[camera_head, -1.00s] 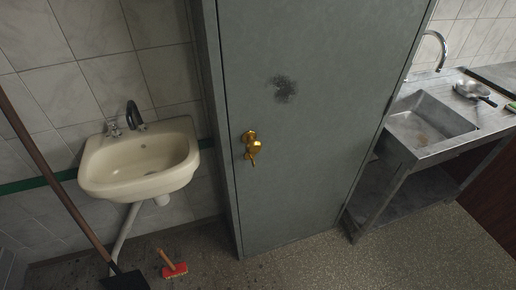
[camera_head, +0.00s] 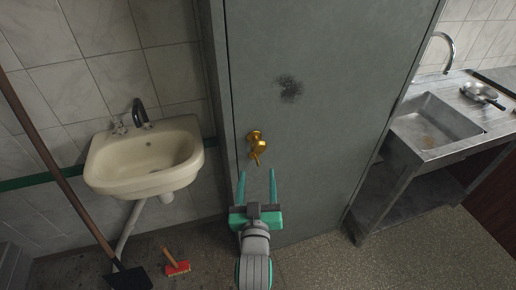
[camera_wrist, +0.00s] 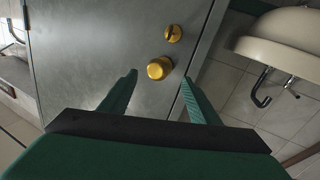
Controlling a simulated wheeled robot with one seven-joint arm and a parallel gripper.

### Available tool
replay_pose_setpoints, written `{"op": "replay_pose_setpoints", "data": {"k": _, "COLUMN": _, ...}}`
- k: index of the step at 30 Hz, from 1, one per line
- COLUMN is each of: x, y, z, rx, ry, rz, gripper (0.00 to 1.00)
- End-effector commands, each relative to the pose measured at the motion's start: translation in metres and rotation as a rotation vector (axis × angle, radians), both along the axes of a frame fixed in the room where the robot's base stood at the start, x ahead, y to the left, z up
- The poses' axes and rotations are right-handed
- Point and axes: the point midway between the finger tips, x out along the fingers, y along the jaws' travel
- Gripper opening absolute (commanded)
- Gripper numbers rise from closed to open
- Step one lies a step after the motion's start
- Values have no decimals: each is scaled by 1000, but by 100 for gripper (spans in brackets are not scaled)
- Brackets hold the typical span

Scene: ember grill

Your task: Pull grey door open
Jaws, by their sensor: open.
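The grey door (camera_head: 312,190) stands closed in its frame in the head view, with a dark smudge above its middle. A brass knob (camera_head: 258,144) sits near its left edge, with a small brass part hanging below it. My gripper (camera_head: 257,174) is open and empty, its two green fingers pointing up just below the knob in the picture. In the wrist view, the knob (camera_wrist: 159,68) shows beyond and between the fingertips, apart from them, with a round brass plate (camera_wrist: 173,34) beside it. The door (camera_wrist: 110,50) fills the middle there.
A cream washbasin (camera_head: 146,158) hangs on the tiled wall left of the door. A long-handled shovel (camera_head: 128,278) and a red brush (camera_head: 177,267) are on the floor below it. A metal sink counter (camera_head: 440,130) with a pan (camera_head: 481,91) stands right of the door.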

Motion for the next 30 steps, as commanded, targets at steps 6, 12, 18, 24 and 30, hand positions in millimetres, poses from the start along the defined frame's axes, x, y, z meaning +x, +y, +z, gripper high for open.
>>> {"op": "replay_pose_setpoints", "data": {"k": 6, "x": 14, "y": -3, "z": 12, "rx": -15, "ry": -5, "rz": -1, "gripper": 56}}
{"op": "replay_pose_setpoints", "data": {"k": 12, "x": 38, "y": -1, "z": 13, "rx": -16, "ry": -8, "rz": 2, "gripper": 56}}
{"op": "replay_pose_setpoints", "data": {"k": 18, "x": 73, "y": 0, "z": 12, "rx": -16, "ry": -6, "rz": 4, "gripper": 56}}
{"op": "replay_pose_setpoints", "data": {"k": 24, "x": 101, "y": 0, "z": 12, "rx": -15, "ry": -6, "rz": 4, "gripper": 56}}
{"op": "replay_pose_setpoints", "data": {"k": 30, "x": 115, "y": -2, "z": 12, "rx": -14, "ry": -5, "rz": 3, "gripper": 56}}
